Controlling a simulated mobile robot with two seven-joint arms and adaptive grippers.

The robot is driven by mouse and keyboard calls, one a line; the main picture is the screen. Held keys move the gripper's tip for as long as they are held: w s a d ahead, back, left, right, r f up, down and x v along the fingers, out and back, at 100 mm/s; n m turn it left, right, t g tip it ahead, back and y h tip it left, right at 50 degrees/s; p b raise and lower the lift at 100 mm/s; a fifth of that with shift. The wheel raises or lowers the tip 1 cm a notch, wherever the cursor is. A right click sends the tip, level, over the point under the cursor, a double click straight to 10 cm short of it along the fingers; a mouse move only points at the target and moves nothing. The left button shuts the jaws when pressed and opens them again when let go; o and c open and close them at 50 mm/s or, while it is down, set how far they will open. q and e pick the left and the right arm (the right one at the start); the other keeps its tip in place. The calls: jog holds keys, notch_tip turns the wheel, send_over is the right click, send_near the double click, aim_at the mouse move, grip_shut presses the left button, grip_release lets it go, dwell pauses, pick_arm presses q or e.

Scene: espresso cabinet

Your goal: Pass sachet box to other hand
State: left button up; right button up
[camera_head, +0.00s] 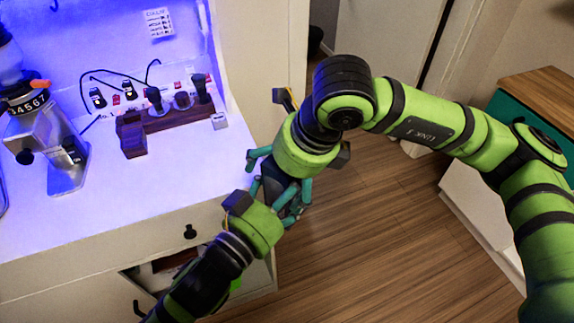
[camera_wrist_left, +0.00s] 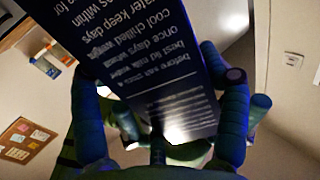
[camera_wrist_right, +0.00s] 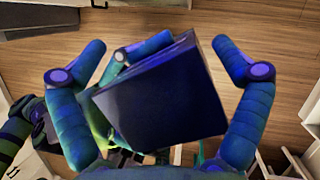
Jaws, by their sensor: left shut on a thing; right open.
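The sachet box is dark with white printed text and shows large in the left wrist view (camera_wrist_left: 150,60). My left gripper (camera_wrist_left: 160,85) is shut on it. In the right wrist view the box (camera_wrist_right: 165,95) is a plain dark block between the spread fingers of my right gripper (camera_wrist_right: 158,48). The right gripper is open around the box, with gaps on both sides. In the head view my right gripper (camera_head: 279,176) comes down from above and meets my left gripper (camera_head: 284,203) beside the counter edge. The box (camera_head: 275,186) is mostly hidden by fingers there.
The white counter (camera_head: 160,185) at left holds a grinder (camera_head: 50,145) and a brown wooden stand (camera_head: 165,122) with dark-handled tools. A lower compartment is partly open beneath. A teal and white cabinet with a wooden top (camera_head: 545,90) stands at right. The floor (camera_head: 370,240) between is clear.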

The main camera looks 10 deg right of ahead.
jog(key=c, duration=1)
jog(key=o, duration=1)
jog(key=shift+w, duration=0.1)
jog(key=shift+r, duration=0.1)
